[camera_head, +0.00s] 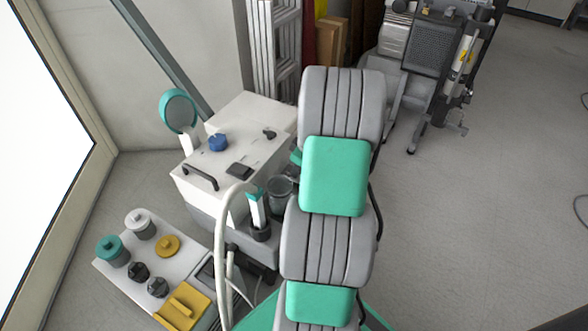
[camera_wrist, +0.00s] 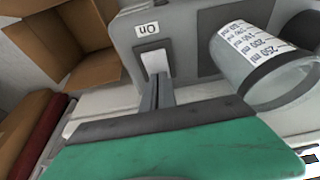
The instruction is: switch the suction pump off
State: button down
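In the wrist view a grey housing (camera_wrist: 185,28) carries a small "On" label (camera_wrist: 149,29), which appears upside down. Beside the label is a pale switch (camera_wrist: 156,62) in a dark surround. A clear jar (camera_wrist: 255,70) with ml markings is to its right; I take this to be the suction pump. My gripper (camera_wrist: 156,84) has its two grey fingers close together, with nothing seen between them. The fingertips are right at the switch; I cannot tell whether they touch it. In the head view my gripper is not visible, and I cannot pick out the switch.
An open cardboard box (camera_wrist: 62,42) and a red roll (camera_wrist: 40,132) are left of the housing. In the head view a white cabinet (camera_head: 235,150) and a tray with jars (camera_head: 196,262) stand left of my arm. Grey equipment (camera_head: 428,48) stands behind.

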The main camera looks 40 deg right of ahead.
jog(key=shift+s+d+f, duration=0.15)
jog(key=shift+s+d, duration=0.05)
jog(key=shift+s, duration=0.7)
jog(key=p+v, duration=0.2)
jog(key=w+p+v, duration=0.1)
jog(key=p+v, duration=0.1)
jog(key=v, duration=0.1)
jog(key=p+v, duration=0.3)
jog(key=v, duration=0.6)
jog(key=shift+s, duration=0.35)
